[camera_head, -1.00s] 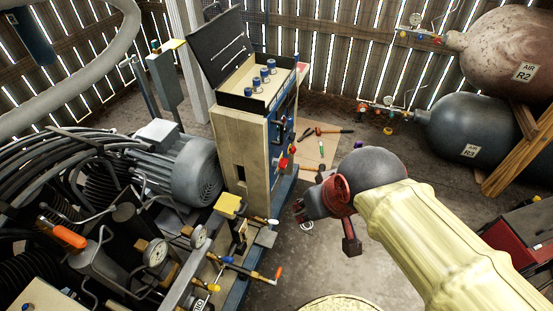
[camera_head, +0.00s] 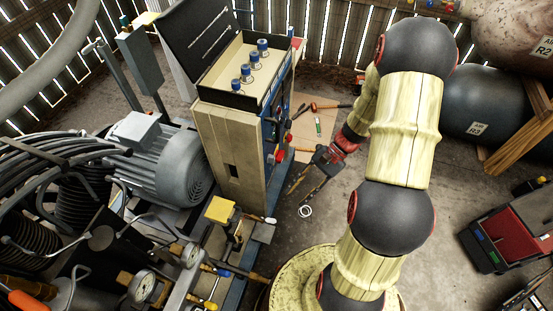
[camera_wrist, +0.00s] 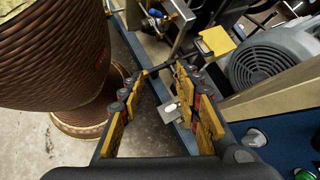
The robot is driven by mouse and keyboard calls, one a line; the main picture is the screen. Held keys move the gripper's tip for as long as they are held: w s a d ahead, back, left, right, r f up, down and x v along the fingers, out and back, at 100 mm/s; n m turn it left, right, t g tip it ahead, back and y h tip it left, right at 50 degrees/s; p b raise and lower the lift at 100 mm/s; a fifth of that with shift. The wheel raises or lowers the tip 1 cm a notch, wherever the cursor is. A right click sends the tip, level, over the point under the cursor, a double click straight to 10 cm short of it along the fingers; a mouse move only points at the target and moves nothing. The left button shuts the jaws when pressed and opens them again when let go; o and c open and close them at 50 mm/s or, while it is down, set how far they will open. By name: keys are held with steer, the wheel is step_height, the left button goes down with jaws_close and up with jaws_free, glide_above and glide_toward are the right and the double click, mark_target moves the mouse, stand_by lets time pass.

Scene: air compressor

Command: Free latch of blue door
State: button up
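The blue door (camera_head: 270,132) is the narrow blue front of the beige cabinet (camera_head: 228,150) in the head view. It is seen at a steep angle and carries red and dark knobs. I cannot make out its latch. In the wrist view a blue panel (camera_wrist: 282,145) with round buttons fills the lower right corner. My gripper (camera_head: 299,198) is in front of the cabinet, to the right of the blue face and apart from it, pointing down. In the wrist view my gripper (camera_wrist: 160,72) has its yellow-padded fingers spread with nothing held between them.
A grey motor (camera_head: 165,165) and pipework with gauges (camera_head: 143,286) crowd the left. A board with tools (camera_head: 318,122) lies on the floor behind my gripper. A red toolbox (camera_head: 510,230) stands right. Open floor lies between.

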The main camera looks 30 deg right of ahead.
steer(key=w+d+f+m+t+y, duration=0.1)
steer(key=w+f+m+t+y, duration=0.4)
steer(key=f+m, duration=0.4)
steer(key=m+t+h, duration=0.2)
steer(key=m+t, duration=0.2)
steer(key=t, duration=0.5)
glide_toward(271, 159)
steer(key=w, duration=0.1)
steer(key=b+x, duration=0.2)
steer(key=x, duration=0.5)
steer(key=shift+w+f, duration=0.2)
steer(key=shift+f, duration=0.05)
steer(key=c, duration=0.4)
jaws_close()
